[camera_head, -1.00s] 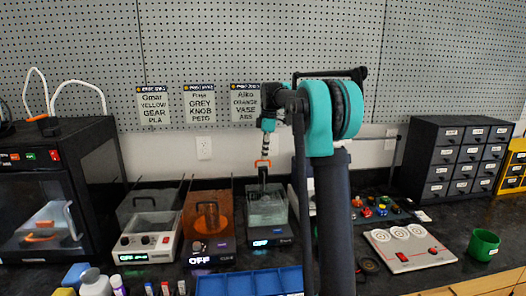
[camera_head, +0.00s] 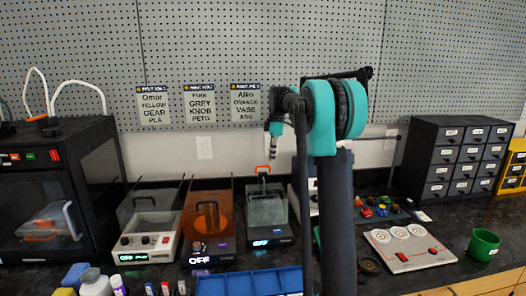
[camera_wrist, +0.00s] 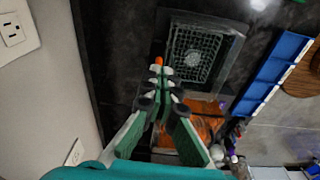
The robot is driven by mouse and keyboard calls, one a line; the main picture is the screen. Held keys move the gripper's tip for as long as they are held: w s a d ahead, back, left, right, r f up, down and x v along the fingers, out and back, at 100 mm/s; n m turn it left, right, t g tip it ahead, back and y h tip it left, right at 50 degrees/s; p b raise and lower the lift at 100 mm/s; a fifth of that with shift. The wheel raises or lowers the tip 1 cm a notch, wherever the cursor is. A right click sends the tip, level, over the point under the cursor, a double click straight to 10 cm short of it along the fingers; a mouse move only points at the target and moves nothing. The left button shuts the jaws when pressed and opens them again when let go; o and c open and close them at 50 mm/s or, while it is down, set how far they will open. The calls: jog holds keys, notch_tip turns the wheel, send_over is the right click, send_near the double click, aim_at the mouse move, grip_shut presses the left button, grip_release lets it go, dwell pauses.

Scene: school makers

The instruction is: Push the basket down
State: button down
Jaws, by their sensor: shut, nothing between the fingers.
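The wire-mesh basket (camera_head: 267,210) sits in the rightmost of three small bench machines in the head view. Its upright handle has an orange grip (camera_head: 263,169). The mesh basket (camera_wrist: 190,55) also shows from above in the wrist view, inside a dark-rimmed tank (camera_wrist: 228,50). My gripper (camera_head: 271,158) is shut and empty, pointing down just above and slightly right of the orange grip. In the wrist view, my gripper's tips (camera_wrist: 158,72) are close to the orange grip (camera_wrist: 159,61). Whether they touch it I cannot tell.
An orange-tinted machine (camera_head: 208,225) and a white-based machine (camera_head: 150,225) stand to the left. A blue tray (camera_head: 250,283) lies in front. A white target panel (camera_head: 410,247) and green cup (camera_head: 483,244) are at right. The pegboard wall (camera_head: 230,50) is close behind.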

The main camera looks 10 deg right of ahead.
notch_tip(320, 180, up, 12)
jog(key=d, duration=0.1)
dwell(0.5)
jog(key=shift+s+d, duration=0.1)
